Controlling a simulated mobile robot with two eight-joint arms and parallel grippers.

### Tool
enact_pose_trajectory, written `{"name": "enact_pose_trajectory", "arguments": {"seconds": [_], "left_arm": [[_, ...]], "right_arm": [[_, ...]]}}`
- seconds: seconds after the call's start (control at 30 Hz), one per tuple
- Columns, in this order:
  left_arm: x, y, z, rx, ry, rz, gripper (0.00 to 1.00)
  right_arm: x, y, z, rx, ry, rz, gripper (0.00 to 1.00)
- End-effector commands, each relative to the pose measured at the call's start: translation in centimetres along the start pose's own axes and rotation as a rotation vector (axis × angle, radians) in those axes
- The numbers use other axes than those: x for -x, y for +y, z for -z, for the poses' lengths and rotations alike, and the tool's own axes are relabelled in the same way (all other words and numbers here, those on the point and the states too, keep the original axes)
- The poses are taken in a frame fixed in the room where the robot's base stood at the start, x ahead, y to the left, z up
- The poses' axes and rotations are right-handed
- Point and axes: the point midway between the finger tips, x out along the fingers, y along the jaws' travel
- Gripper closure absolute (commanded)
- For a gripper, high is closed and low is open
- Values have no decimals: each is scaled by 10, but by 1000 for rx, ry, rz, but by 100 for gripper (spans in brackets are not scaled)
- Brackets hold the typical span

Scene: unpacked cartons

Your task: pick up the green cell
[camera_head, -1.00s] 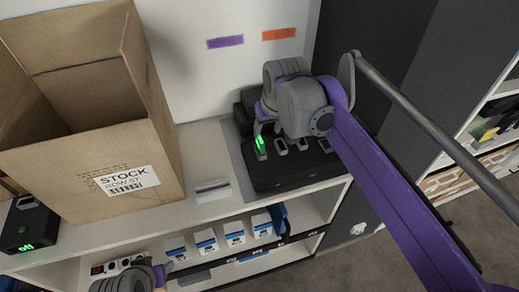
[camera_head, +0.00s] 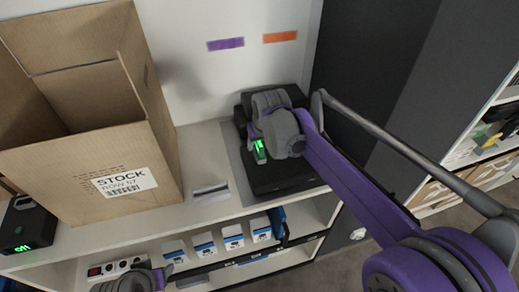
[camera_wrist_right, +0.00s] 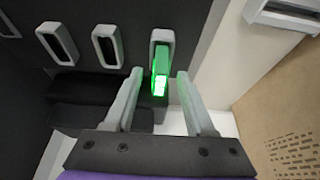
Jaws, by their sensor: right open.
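The green cell (camera_head: 259,151) stands upright in an end slot of a black charger (camera_head: 285,178) on the shelf top, with a bright lit green patch. It also shows in the right wrist view (camera_wrist_right: 160,75), seated in its slot frame. My right gripper (camera_wrist_right: 160,73) is open, with one finger on each side of the cell and visible gaps to both. In the head view the gripper's grey body hides part of the charger and its other slots. My left gripper's fingers are not in view; only a grey and purple part of my left arm shows at the bottom.
An open carton (camera_head: 150,150) labelled STOCK stands left of the charger. A small grey-white item (camera_head: 210,192) lies between them. A black box (camera_head: 26,225) with a green display is at far left. Small blue-white boxes (camera_head: 233,237) sit on the lower shelf. A wall stands behind.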

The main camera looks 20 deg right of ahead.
Motion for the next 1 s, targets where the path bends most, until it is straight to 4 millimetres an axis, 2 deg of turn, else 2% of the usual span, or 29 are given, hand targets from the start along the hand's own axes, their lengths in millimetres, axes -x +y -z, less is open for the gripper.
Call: {"name": "enact_pose_trajectory", "arguments": {"seconds": [0.17,0.47,1.0], "left_arm": [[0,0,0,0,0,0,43],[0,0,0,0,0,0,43],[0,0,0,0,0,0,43]], "right_arm": [[0,0,0,0,0,0,47],[0,0,0,0,0,0,100],[1,0,0,0,0,0,100]]}}
